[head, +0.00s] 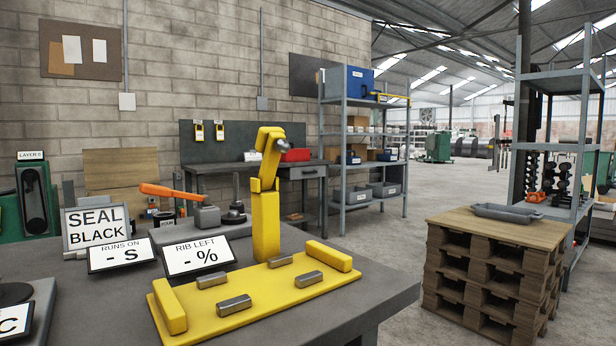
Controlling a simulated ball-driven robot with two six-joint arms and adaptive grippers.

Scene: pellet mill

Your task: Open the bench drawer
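A dark workbench (262,168) stands against the block wall in the middle distance. A grey drawer front (307,173) with a small handle is under the right end of its top. The drawer looks flush with the bench, as far as its small size lets me tell. Neither of my grippers is in view, so nothing of mine shows near the drawer.
A grey table (385,284) fills the foreground, with a yellow fixture (235,319), metal blocks and sign panels. A shelving rack (345,170) stands right of the bench. Stacked pallets (490,272) stand at right. Open floor (395,232) lies between table and pallets.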

